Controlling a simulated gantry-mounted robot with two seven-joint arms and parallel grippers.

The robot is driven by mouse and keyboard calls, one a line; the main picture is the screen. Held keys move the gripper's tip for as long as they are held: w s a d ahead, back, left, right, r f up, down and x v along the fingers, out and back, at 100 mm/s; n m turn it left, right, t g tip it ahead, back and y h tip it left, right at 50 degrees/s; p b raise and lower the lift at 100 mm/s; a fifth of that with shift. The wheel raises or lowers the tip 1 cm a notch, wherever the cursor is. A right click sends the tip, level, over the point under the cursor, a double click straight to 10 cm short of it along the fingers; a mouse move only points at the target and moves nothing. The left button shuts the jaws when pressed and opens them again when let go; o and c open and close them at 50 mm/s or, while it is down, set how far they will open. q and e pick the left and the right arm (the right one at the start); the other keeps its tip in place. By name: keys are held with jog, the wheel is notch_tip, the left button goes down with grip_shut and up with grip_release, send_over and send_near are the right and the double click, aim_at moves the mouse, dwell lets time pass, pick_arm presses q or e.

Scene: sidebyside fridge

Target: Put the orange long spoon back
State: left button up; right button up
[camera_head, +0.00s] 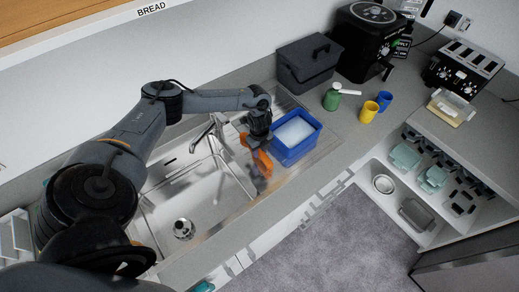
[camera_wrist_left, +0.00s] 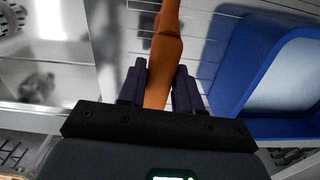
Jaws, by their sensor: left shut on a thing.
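My left gripper (camera_head: 264,166) is shut on the orange long spoon (camera_head: 246,143), just left of the blue tub and beside the sink. In the left wrist view the spoon (camera_wrist_left: 163,50) runs between the two fingers of my left gripper (camera_wrist_left: 160,88) and up past the top edge of the picture. Part of the spoon is hidden by the gripper in the head view. My right gripper is not in view.
A blue tub (camera_head: 317,127) with whitish contents stands right of the gripper. The steel sink (camera_head: 190,185) with its tap (camera_head: 208,133) lies left.

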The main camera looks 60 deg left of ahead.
pick_arm(q)
jog(key=o, duration=1.1)
jog(key=shift+c, duration=0.2)
